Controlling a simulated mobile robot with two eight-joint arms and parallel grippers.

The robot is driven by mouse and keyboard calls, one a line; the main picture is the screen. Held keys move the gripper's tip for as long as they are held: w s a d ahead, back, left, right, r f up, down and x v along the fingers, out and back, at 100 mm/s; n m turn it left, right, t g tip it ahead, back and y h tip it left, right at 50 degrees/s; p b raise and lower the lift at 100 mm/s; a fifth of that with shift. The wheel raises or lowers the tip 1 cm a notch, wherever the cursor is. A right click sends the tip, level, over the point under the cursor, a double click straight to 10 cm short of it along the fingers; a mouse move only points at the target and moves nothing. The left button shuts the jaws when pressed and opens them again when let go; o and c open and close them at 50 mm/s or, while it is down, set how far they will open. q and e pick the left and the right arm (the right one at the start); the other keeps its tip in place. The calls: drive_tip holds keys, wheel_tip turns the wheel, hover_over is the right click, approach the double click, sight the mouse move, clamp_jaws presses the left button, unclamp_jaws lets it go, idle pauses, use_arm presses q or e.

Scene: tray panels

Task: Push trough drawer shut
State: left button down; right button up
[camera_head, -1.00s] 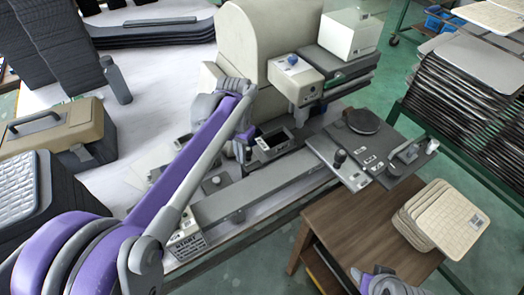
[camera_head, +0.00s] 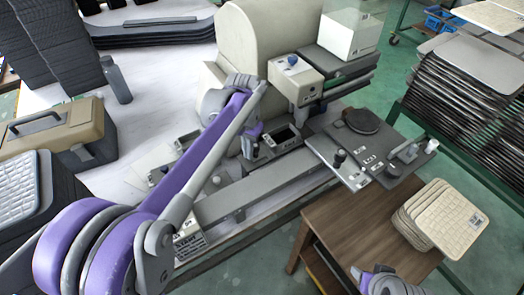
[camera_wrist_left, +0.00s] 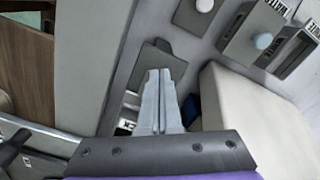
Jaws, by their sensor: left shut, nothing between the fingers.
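The trough drawer (camera_head: 285,139) is a small grey tray with a dark recess at the front of the cream machine. My left gripper (camera_head: 250,152) is shut and empty, pointing down at the drawer's left end. It looks close against that end, but contact cannot be made out. In the left wrist view the shut fingers (camera_wrist_left: 161,76) lie over a dark grey plate (camera_wrist_left: 152,62). The fingers and wrist cover much of what lies below them there. A part of my right arm's end (camera_head: 386,282) shows at the bottom edge; its fingers are not clear.
The cream machine (camera_head: 262,45) stands behind the drawer. A long grey beam (camera_head: 262,186) runs in front of it. A black-knobbed plate (camera_head: 345,168) is to the right. A wooden stand (camera_head: 345,225) carries stacked beige panels (camera_head: 445,220). A toolbox (camera_head: 60,130) is at left.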

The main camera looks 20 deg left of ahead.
sight(258, 146)
use_arm(q)
drive_tip(key=shift+w+d+p, duration=0.4)
drive_tip(key=shift+w+d, duration=1.2)
drive_tip(key=shift+w, duration=0.25)
drive_tip(key=shift+s+a, duration=0.45)
drive_tip(key=shift+s, duration=0.05)
drive_tip(key=shift+r+p, duration=2.35)
drive_tip(key=shift+r, duration=1.25)
drive_tip(key=shift+f, duration=0.15)
